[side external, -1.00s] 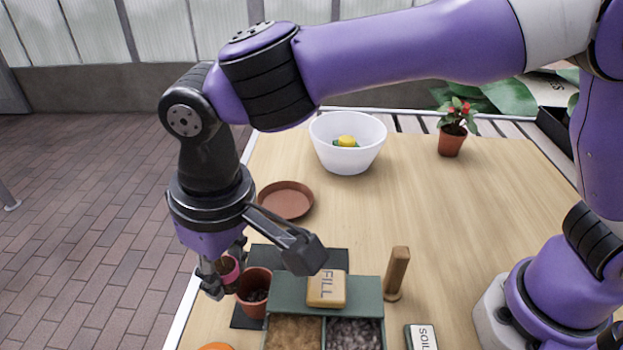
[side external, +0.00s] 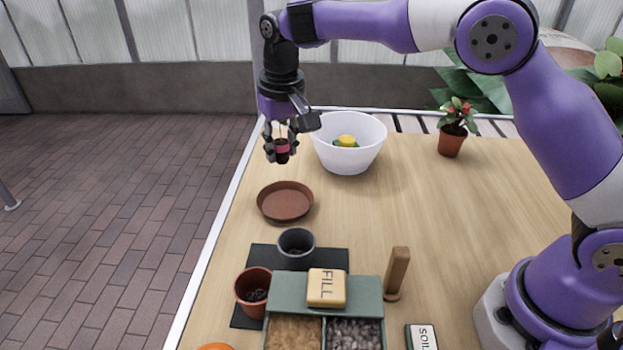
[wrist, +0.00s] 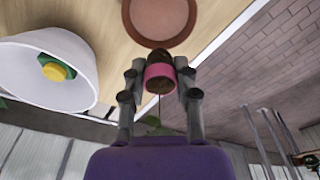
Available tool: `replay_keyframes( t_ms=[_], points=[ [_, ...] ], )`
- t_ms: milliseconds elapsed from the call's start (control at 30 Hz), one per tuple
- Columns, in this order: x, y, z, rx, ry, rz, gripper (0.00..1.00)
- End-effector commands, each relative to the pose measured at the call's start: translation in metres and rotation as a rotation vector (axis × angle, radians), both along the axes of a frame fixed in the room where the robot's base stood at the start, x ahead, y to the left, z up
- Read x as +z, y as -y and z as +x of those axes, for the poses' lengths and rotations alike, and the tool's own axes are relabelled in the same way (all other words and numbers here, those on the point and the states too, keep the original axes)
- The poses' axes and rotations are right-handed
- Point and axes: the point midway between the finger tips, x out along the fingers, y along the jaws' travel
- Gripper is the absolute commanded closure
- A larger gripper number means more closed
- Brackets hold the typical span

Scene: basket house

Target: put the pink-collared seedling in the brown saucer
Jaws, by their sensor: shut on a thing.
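The pink-collared seedling (side external: 282,147) is a dark plug with a pink band. My gripper (side external: 281,152) is shut on it and holds it in the air, left of the white bowl. In the wrist view the seedling (wrist: 158,76) sits between the fingers, with a green leaf showing nearer the palm. The brown saucer (side external: 285,202) lies on the table, empty, below and nearer the camera than the seedling. The saucer also shows in the wrist view (wrist: 160,18), beyond the plug's end.
A white bowl (side external: 348,150) holding a yellow and green thing stands right of my gripper. A dark grey pot (side external: 296,249), a terracotta pot (side external: 252,292) and a green bin (side external: 280,295) with a FILL block (side external: 326,287) are nearer. A flowering pot (side external: 452,145) stands back right.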

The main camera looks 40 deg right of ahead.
Motion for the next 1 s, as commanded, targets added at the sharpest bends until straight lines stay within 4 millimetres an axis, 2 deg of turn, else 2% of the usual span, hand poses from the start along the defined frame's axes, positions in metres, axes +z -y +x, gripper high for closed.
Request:
replay_keyframes(
  t_ms=[167,700,1000],
  points=[
    [-0.015,0.002,0.0,-0.003,-0.003,-0.001,0.94],
    [-0.083,0.001,0.0,-0.001,-0.003,-0.001,0.94],
    [-0.096,0.001,0.0,-0.001,-0.001,-0.001,0.94]
  ],
)
